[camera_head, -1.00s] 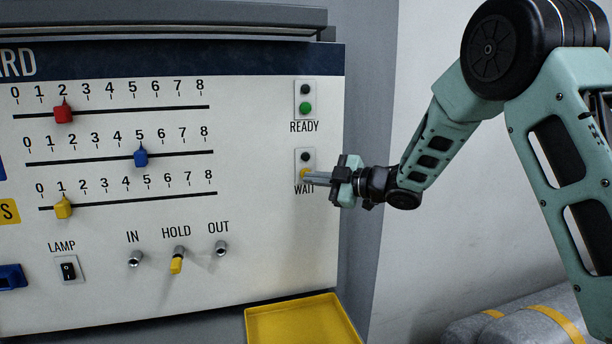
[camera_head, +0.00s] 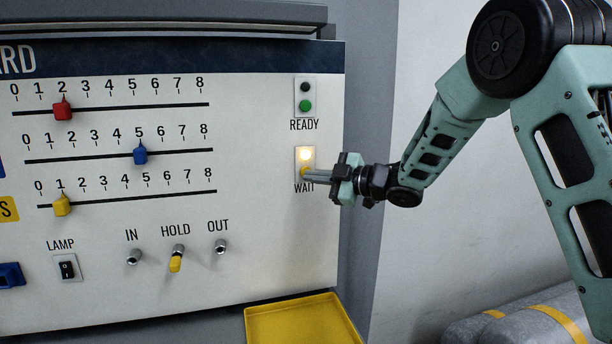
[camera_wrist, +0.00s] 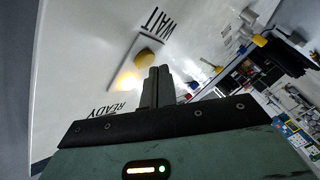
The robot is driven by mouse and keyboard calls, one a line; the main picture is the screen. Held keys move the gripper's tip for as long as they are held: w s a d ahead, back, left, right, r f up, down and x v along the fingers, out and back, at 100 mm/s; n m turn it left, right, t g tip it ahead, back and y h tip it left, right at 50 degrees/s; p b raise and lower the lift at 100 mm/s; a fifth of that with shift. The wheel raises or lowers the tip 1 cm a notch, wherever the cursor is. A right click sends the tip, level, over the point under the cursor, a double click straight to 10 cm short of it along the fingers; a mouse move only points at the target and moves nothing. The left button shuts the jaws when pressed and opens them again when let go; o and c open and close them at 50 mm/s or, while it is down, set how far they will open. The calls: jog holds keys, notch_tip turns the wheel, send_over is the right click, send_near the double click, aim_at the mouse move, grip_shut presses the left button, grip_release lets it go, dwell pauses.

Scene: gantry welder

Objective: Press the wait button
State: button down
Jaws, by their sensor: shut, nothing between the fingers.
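The wait button (camera_head: 304,172) is a small yellow button on a plate at the right side of the white panel, above the word WAIT. The lamp (camera_head: 305,155) above it is lit a warm yellow. My gripper (camera_head: 308,175) is shut and empty, its fingertips at the button and hiding part of it. In the wrist view the yellow button (camera_wrist: 147,57) shows just beyond the closed fingertips (camera_wrist: 158,70), with the glowing lamp (camera_wrist: 127,80) beside it. I cannot tell whether the fingertips touch the button.
The ready button (camera_head: 305,106) is green, above the wait plate, with a dark lamp (camera_head: 305,87). Three sliders, a lamp switch (camera_head: 67,269) and a yellow-tipped hold lever (camera_head: 176,262) lie to the left. A yellow tray (camera_head: 300,330) stands out below the panel.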

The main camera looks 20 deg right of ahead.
jog(key=shift+s+b, duration=1.25)
jog(key=shift+s, duration=1.75)
jog(key=s+a+f+m+g+h+b, duration=0.3)
jog(key=s+a+f+m+h, duration=0.5)
jog(key=s+f, duration=0.3)
jog(key=s+f+m+g+h+b, duration=0.1)
jog(key=s+f+g, duration=0.3)
jog(key=s, duration=0.9)
jog(key=s+f+m+g+h+b, duration=0.1)
jog(key=s+f+g, duration=0.4)
jog(key=s, duration=0.9)
jog(key=shift+d+m+h, duration=0.25)
jog(key=shift+m+h, duration=0.35)
jog(key=shift+h, duration=0.3)
